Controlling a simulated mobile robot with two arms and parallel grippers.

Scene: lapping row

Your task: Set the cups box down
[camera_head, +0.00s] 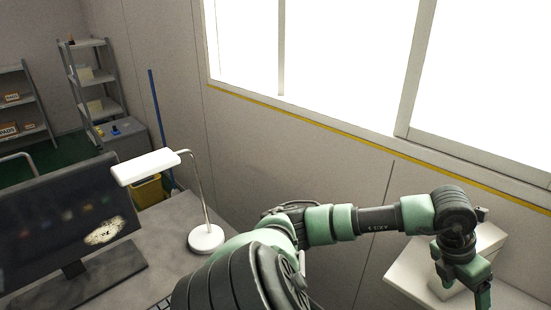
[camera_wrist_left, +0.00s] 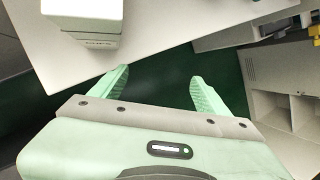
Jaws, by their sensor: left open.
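A white box (camera_head: 487,239) stands on a white surface (camera_head: 405,277) at the right of the head view, partly hidden behind my left arm. The box also shows at the top left of the left wrist view (camera_wrist_left: 84,20), resting on the pale surface (camera_wrist_left: 170,25). Small print runs along its lower edge, too small to read, so I cannot confirm that it is the cups box. My left gripper (camera_head: 477,285) is in front of the box. In the left wrist view its two green fingers (camera_wrist_left: 160,82) are spread, with nothing between them, and the box is apart from them.
A desk with a monitor (camera_head: 75,225) and a white lamp (camera_head: 206,238) is at the left. Shelves (camera_head: 95,75) and a yellow bin (camera_head: 147,190) stand farther back. A wall with a window (camera_head: 330,60) runs behind my arm. Pale open compartments (camera_wrist_left: 285,95) are at the wrist view's right.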

